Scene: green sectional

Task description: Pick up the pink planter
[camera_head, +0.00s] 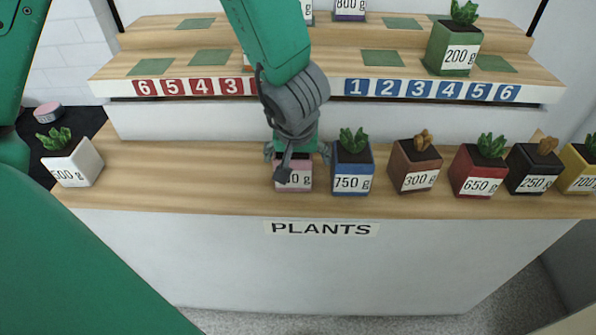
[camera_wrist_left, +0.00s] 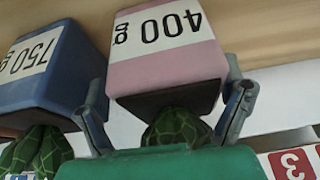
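The pink planter (camera_head: 293,178) stands on the front wooden shelf, partly hidden behind my left gripper (camera_head: 297,152). In the left wrist view the pink planter (camera_wrist_left: 165,65) appears upside down, with a white "400 g" label and a green succulent (camera_wrist_left: 175,129). My left gripper is open, with one finger on each side of the planter near its rim. Small gaps seem to show between fingers and planter; I cannot tell whether either touches. The planter rests on the shelf. My right gripper is not in view.
A blue 750 g planter (camera_head: 352,170) stands close to the right of the pink one. Brown (camera_head: 415,165), red (camera_head: 478,172), black and yellow planters follow. A white planter (camera_head: 73,163) stands far left, with bare shelf between. A green 200 g planter (camera_head: 453,48) stands on the upper step.

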